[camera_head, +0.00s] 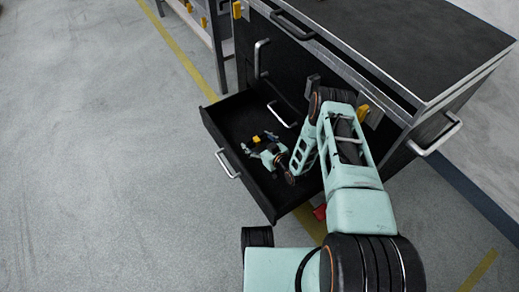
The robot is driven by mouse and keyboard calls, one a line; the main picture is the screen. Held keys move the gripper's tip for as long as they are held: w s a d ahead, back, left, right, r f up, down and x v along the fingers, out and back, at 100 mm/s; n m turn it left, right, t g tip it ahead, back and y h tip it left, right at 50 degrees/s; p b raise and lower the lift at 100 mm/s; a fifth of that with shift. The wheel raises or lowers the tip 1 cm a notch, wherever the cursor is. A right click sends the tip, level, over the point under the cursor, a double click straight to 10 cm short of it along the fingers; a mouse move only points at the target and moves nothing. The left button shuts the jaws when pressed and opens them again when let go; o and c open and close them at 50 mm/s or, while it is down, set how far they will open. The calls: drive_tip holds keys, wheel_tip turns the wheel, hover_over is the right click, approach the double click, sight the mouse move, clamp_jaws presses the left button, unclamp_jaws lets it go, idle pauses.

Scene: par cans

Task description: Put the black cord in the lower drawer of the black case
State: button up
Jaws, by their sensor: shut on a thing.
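The black case (405,45) stands at the upper right with its lower drawer (222,136) pulled out. My gripper (256,141) is inside the open drawer's outline, near its front left part, with the arm reaching in from the right. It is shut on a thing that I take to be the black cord. The cord cannot be made out against the dark drawer floor. A small yellow patch shows between the fingertips. I cannot tell whether the gripper touches the drawer floor.
The drawer's metal handle (227,164) faces left. A side handle (436,136) sticks out from the case at right. A metal-framed bench (196,22) stands at the top. The grey floor (90,170) at left is clear.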

drive_tip(key=shift+w+d+f, duration=0.1)
drive_tip(key=shift+d+f, duration=0.25)
drive_tip(key=shift+f, duration=0.15)
drive_tip(key=f, duration=0.1)
drive_tip(key=f+b, duration=0.2)
drive_tip(key=shift+d+f, duration=0.2)
drive_tip(key=shift+d, duration=0.05)
drive_tip(key=shift+w, duration=0.1)
drive_tip(key=shift+f, duration=0.6)
drive_tip(key=o, duration=1.2)
